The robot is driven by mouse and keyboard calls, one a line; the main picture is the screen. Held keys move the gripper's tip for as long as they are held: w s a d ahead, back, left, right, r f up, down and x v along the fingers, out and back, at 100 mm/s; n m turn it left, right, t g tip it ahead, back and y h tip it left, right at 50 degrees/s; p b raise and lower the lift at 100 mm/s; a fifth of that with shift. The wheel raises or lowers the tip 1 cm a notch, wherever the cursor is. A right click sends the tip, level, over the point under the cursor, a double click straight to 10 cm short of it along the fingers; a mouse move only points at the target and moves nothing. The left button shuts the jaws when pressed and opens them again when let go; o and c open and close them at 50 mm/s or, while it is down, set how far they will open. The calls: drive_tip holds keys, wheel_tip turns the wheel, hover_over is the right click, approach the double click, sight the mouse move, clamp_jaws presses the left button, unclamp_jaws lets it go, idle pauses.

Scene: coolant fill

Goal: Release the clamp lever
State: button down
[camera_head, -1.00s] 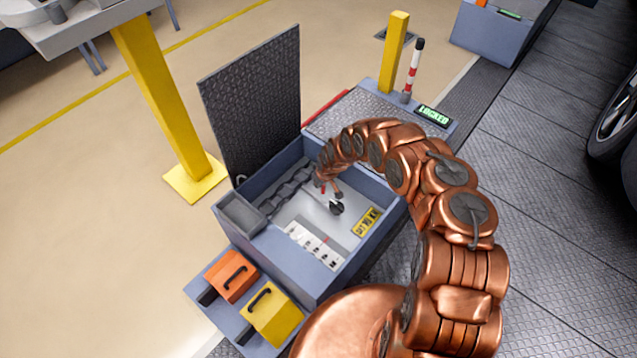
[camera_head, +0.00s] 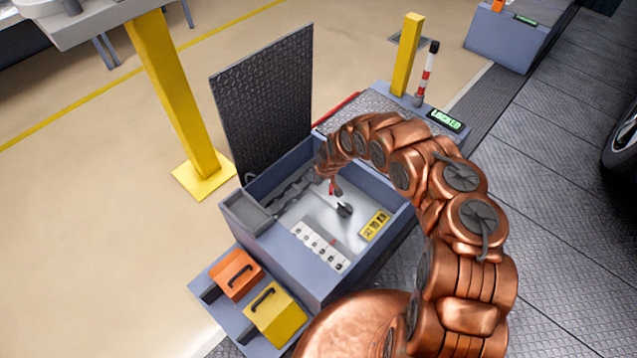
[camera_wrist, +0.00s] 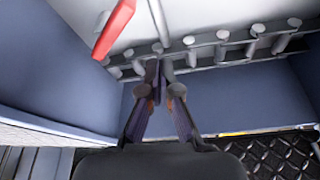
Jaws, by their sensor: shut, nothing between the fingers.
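The clamp lever is probably the red bar (camera_wrist: 114,28) at the upper left of the wrist view. A small red part also shows beside the arm's end in the head view (camera_head: 332,187). My gripper (camera_wrist: 159,72) is shut and empty, its fingertips together. It reaches down inside the open blue-grey box (camera_head: 278,247). The red bar is apart from the fingers, up and to the left. A thin grey rod (camera_wrist: 157,22) runs close above the fingertips; I cannot tell whether they touch. In the head view my arm's end mostly hides the gripper.
A row of grey pegs on a rail (camera_wrist: 223,43) lies just past the fingertips. The box's raised lid (camera_head: 265,105) stands behind. A black knob (camera_head: 344,210), a yellow label (camera_head: 375,226) and a white switch strip (camera_head: 320,247) are inside. Orange (camera_head: 236,274) and yellow (camera_head: 275,315) handled blocks sit in front.

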wheel_tip(320, 180, up, 7)
drive_tip(key=d+p, duration=0.2)
drive_tip(key=shift+s+d, duration=0.15)
drive_tip(key=shift+d, duration=0.1)
drive_tip(key=shift+r, duration=0.1)
idle(0.5)
drive_tip(key=s+d+r+m+g+h, duration=0.1)
drive_tip(key=s+d+r+h, duration=0.1)
drive_tip(key=d+r, duration=0.75)
drive_tip(key=s+d+r+m+g+h, duration=0.1)
drive_tip(key=s+d+r+m+h, duration=0.15)
drive_tip(key=d+r, duration=0.75)
drive_tip(key=s+d+r+m+g, duration=0.15)
drive_tip(key=s+d+r, duration=0.25)
drive_tip(key=s+r, duration=0.8)
drive_tip(key=s+a+r+g+y, duration=0.1)
drive_tip(key=s+a+r, duration=0.35)
drive_tip(key=s, duration=0.65)
drive_tip(key=s+a+r+m+g+y+p, duration=0.1)
drive_tip(key=s+a+r, duration=0.35)
drive_tip(key=s, duration=0.75)
drive_tip(key=s+a+r+g+y, duration=0.1)
drive_tip(key=s+a+r, duration=0.3)
drive_tip(key=s, duration=0.7)
wheel_tip(320, 180, up, 20)
drive_tip(key=t+p, duration=0.1)
drive_tip(key=p, duration=1.6)
drive_tip(key=shift+d+f, duration=0.25)
drive_tip(key=shift+d, duration=0.2)
